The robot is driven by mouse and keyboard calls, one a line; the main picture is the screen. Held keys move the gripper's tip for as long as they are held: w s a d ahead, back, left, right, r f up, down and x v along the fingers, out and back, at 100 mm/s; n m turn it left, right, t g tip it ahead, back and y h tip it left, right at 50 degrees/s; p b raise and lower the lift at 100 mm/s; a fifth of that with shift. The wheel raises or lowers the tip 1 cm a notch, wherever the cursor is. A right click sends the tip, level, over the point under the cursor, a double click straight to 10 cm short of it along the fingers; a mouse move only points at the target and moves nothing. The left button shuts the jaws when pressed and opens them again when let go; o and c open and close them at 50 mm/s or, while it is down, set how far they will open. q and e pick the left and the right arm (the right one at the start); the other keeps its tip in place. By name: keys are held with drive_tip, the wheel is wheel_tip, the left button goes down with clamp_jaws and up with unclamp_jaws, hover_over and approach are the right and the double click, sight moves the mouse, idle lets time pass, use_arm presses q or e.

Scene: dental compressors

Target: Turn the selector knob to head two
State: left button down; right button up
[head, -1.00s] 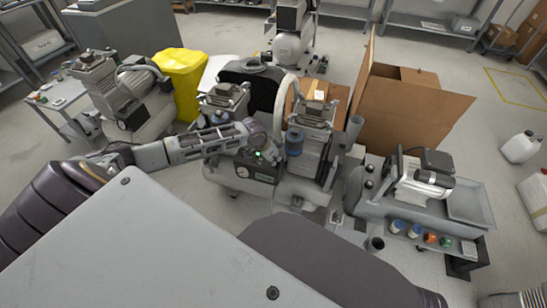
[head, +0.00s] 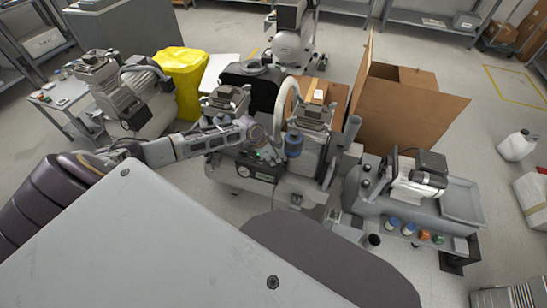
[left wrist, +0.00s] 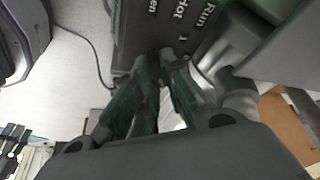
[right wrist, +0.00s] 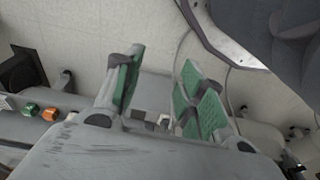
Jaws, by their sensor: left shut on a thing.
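The grey twin-head compressor (head: 265,190) stands at the middle of the head view, with a gauge and control box (head: 258,171) on its front. My left gripper (head: 268,150) is at the top of that box. In the left wrist view its green-padded fingers (left wrist: 166,62) are closed together at the dark labelled panel (left wrist: 150,25), beside printed words such as "Run" and "Hot". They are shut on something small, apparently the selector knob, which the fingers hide. Its setting cannot be read. My right gripper (right wrist: 158,85) is open and empty, with the floor behind it.
An open cardboard box (head: 400,105) is behind at right. A lower grey unit (head: 415,190) with small coloured caps stands to the right.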

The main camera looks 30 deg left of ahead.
use_arm(q)
drive_tip(key=shift+m, duration=0.4)
use_arm(e)
drive_tip(key=shift+f, duration=0.4)
drive_tip(key=shift+w, duration=0.15)
use_arm(q)
drive_tip(key=c, duration=1.5)
unclamp_jaws()
drive_tip(key=v, duration=1.2)
drive_tip(key=shift+w+a, duration=0.1)
drive_tip(key=shift+w, duration=0.05)
